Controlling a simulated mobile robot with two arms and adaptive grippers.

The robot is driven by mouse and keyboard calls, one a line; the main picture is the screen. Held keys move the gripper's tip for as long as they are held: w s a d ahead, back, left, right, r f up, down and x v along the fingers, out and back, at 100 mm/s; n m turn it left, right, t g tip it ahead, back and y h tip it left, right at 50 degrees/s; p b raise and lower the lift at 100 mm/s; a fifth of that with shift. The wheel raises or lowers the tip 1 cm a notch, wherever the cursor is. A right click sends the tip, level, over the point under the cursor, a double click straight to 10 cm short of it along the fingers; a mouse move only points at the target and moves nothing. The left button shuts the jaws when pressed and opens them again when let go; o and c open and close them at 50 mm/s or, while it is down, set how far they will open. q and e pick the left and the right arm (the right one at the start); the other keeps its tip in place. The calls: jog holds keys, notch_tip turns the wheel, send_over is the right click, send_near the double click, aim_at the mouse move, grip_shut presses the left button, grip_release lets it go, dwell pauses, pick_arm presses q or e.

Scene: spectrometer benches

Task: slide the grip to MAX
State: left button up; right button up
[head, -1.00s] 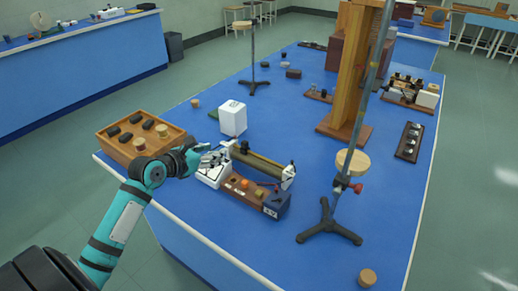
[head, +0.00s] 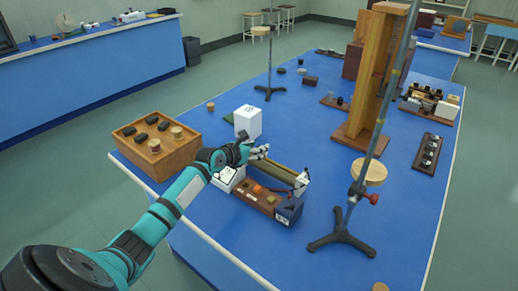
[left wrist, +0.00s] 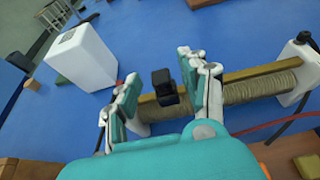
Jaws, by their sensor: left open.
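The black slider grip (left wrist: 164,84) sits on the brass bar of a wire-wound rheostat, near the left end of its coil (left wrist: 262,89) in the left wrist view. The rheostat also shows in the head view (head: 274,171), on the blue bench. My left gripper (left wrist: 157,80) is open, its two fingers on either side of the grip with gaps showing; I cannot tell if either touches it. In the head view the left gripper (head: 256,152) is over the rheostat's left end and hides the grip. I can read no MAX mark. My right gripper is not in view.
A white box (head: 248,121) stands just behind the rheostat. A wooden board with a dark blue block (head: 289,211) lies in front. A wooden tray (head: 155,163) holds dark pieces at left. A stand (head: 342,241) is at right. Red and black leads run by the coil.

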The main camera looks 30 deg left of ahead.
pick_arm(q)
jog(key=shift+x, duration=0.8)
grip_shut()
